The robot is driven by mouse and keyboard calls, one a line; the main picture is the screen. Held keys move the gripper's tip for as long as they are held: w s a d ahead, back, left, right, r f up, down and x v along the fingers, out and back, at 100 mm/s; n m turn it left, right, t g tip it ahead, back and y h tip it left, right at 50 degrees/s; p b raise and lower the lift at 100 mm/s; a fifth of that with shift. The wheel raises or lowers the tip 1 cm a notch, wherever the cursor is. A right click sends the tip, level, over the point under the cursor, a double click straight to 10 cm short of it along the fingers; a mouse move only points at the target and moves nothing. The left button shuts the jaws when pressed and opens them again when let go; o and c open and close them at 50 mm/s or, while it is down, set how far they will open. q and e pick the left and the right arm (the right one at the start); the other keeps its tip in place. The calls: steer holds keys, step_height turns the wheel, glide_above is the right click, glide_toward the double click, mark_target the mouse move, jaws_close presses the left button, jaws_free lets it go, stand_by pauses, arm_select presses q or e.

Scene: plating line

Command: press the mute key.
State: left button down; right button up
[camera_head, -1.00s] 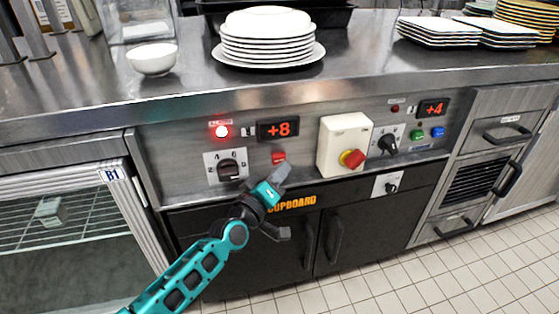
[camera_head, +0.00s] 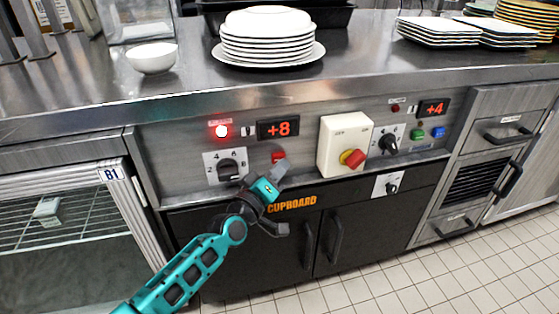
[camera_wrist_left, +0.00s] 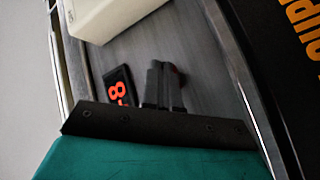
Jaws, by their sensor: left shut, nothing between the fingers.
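A red lamp (camera_head: 221,131) left of the display is lit. My right gripper is out of view.
A black rotary knob (camera_head: 230,171) is left of the key. A cream switch box (camera_head: 337,140) with a red and yellow knob juts out at the right. Green (camera_head: 417,134) and blue (camera_head: 438,132) keys are farther right. Plates (camera_head: 268,40) stand on the counter above.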

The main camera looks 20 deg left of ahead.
arm_select(q)
steer(key=shift+w+a, duration=0.2)
steer(key=shift+s+d, duration=0.1)
stand_by(0.5)
steer(key=shift+s+d+p, duration=0.45)
steer(key=shift+s+p, duration=0.1)
steer(key=shift+s, duration=0.15)
steer(key=shift+s+d, duration=0.1)
steer(key=s+d+p, duration=0.1)
steer(key=s, duration=0.1)
steer(key=s+d+p, duration=0.1)
steer(key=s, duration=0.1)
steer(key=shift+d+p, duration=0.3)
steer(key=shift+d, duration=0.05)
